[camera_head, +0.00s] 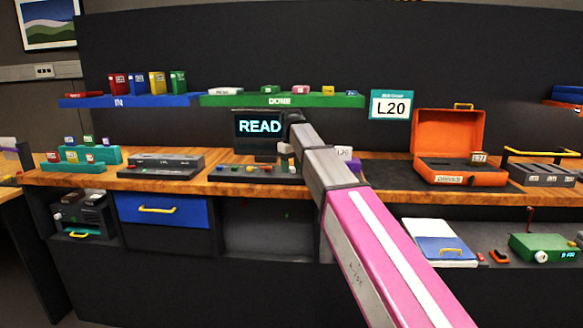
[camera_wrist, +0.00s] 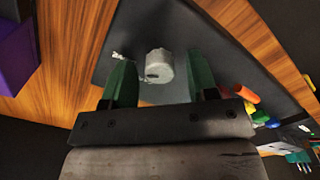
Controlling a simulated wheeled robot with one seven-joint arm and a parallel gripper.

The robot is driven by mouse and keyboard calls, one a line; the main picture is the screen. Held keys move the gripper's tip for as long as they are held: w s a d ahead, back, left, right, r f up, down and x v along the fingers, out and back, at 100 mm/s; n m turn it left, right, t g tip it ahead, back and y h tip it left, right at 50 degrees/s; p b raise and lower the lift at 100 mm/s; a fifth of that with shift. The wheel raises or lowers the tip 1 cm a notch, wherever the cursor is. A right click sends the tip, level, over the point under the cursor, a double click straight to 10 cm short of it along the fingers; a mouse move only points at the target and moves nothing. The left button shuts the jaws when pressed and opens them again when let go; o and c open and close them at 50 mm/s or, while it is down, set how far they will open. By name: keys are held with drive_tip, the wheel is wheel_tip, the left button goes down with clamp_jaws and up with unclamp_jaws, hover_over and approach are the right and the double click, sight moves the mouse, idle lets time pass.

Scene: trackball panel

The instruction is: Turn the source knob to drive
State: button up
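A pale grey round knob (camera_wrist: 159,66) with a dark mark on its side stands on a dark panel (camera_wrist: 185,20) in the wrist view. Small pale marks or lettering lie beside it on the panel, too small to read. My gripper (camera_wrist: 161,73) is open, with its two green fingers on either side of the knob and a gap on both sides. I cannot tell whether the fingers reach down around it. In the head view, my arm hides the knob and most of the gripper. A screen (camera_head: 259,126) reading "READ" stands behind the panel.
Red, yellow, green and blue parts (camera_wrist: 249,95) sit right of the fingers. A purple object (camera_wrist: 15,55) is at the left in the wrist view. The wooden bench (camera_head: 215,187) also bears a grey device (camera_head: 166,161) and an open orange case (camera_head: 448,135).

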sight(292, 167)
drive_tip(key=shift+r, duration=0.1)
wheel_tip(292, 167, up, 7)
drive_tip(key=shift+r, duration=0.2)
idle(0.5)
